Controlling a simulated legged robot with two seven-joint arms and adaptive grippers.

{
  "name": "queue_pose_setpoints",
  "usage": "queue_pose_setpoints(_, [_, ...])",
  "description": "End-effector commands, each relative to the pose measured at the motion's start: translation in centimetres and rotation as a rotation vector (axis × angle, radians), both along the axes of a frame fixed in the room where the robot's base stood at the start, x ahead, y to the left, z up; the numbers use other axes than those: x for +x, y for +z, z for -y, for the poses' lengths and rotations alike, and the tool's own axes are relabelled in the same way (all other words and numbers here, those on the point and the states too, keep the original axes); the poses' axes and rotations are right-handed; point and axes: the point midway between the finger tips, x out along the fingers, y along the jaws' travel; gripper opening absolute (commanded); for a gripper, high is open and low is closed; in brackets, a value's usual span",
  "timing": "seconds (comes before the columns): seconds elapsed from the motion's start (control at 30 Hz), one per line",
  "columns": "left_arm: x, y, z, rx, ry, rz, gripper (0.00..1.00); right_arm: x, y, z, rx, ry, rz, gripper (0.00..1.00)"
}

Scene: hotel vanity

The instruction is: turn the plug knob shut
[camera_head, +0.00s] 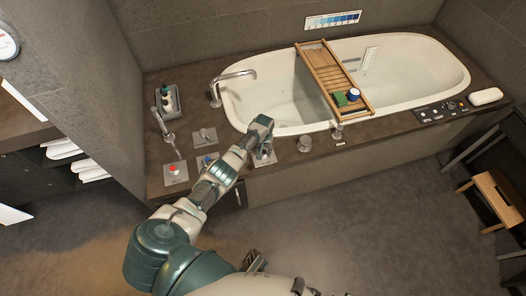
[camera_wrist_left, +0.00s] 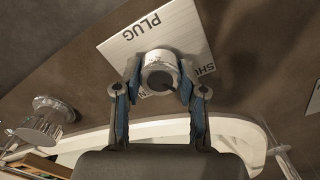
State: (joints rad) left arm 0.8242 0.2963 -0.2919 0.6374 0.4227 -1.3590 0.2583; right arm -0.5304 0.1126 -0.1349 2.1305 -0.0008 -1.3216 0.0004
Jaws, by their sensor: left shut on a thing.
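The plug knob (camera_wrist_left: 160,66) is a round silver knob on a square metal plate (camera_wrist_left: 190,30) marked PLUG, with a partly covered SHUT at one side. The last letter of another label shows beside the knob. My left gripper (camera_wrist_left: 160,92) has its two fingers on either side of the knob, shut on it. In the head view my left gripper (camera_head: 263,134) is at the tub's front ledge, above the plate (camera_head: 266,159), and hides the knob.
A ridged silver knob (camera_head: 304,144) stands close by on the ledge. A red button plate (camera_head: 176,173) and a lever plate (camera_head: 204,136) lie to the left. The bathtub (camera_head: 420,85) carries a wooden tray (camera_head: 322,66). The floor in front is clear.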

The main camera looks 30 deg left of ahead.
Motion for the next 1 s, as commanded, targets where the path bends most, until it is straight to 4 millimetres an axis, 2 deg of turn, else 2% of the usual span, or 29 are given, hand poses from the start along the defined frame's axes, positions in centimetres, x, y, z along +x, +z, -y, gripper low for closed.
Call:
queue_pose_setpoints(0.2, [0.3, 0.3, -0.1, 0.001, 0.142, 0.008, 0.06, 0.0, -1.6, 0.0, 0.0, 0.002, -0.004, 0.4])
queue_pose_setpoints(0.43, [0.3, 0.2, -0.1, 0.001, 0.231, 0.008, 0.06, -0.2, -2.5, -0.1, 0.0, 0.003, -0.007, 0.4])
queue_pose_setpoints(1.0, [0.3, 0.2, -0.1, 0.001, 0.266, 0.011, 0.06, 0.0, -3.0, -0.1, 0.0, 0.003, -0.008, 0.4])
